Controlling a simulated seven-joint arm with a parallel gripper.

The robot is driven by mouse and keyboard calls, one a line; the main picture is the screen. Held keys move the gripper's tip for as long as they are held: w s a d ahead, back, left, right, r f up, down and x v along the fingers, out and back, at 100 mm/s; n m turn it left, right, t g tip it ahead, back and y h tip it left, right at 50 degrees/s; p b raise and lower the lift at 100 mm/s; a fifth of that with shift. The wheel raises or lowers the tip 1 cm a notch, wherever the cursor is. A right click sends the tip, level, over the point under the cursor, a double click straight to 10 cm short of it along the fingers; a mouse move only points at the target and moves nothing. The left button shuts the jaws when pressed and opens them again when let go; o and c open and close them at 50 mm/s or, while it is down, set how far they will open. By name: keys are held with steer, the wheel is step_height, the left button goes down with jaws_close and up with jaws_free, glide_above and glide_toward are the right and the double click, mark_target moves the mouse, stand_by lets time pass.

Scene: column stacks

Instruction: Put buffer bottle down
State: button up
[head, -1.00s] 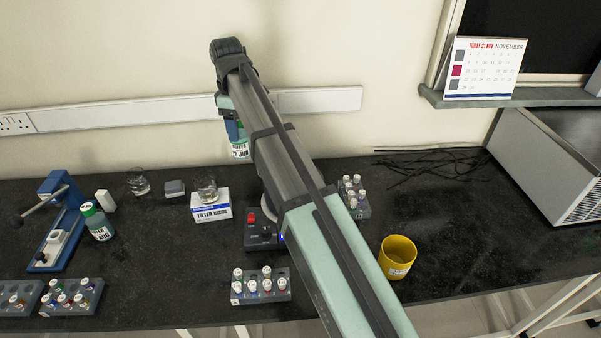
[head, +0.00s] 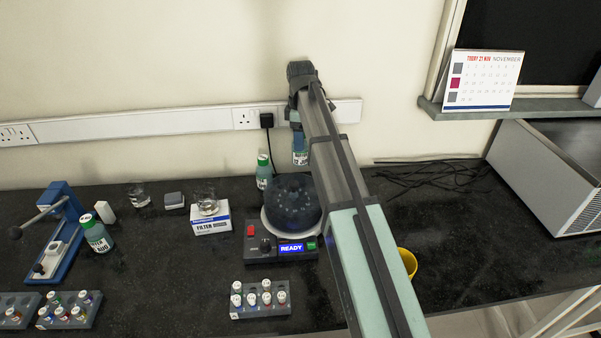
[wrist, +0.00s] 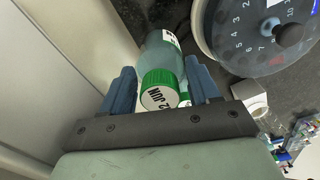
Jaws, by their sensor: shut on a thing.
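The buffer bottle (head: 300,158), with a white label, is held up near the back wall, its lower part showing beside my arm. In the wrist view the bottle (wrist: 164,55) has a green cap marked "12 JUN". My gripper (head: 297,136) is shut on it, and the blue fingers (wrist: 161,84) sit on either side of it in the wrist view. The bottle appears to be above the bench, beyond the centrifuge (head: 275,250). Another green-capped bottle (head: 263,172) stands behind the centrifuge on the left. A third one (head: 97,236) stands at the left by the blue press.
The centrifuge display reads "READY". A vial rack (head: 260,303) stands in front of it. A filter box (head: 211,221) with a glass beaker on top stands to its left. My arm partly hides a yellow cup (head: 408,262). Bare bench (head: 470,245) lies at the right.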

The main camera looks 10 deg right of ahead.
mark_target(301, 160)
step_height(301, 160, down, 9)
steer(key=shift+f, duration=0.1)
stand_by(0.4)
steer(key=o, duration=1.2)
step_height(301, 160, up, 12)
steer(key=shift+r, duration=0.1)
stand_by(0.3)
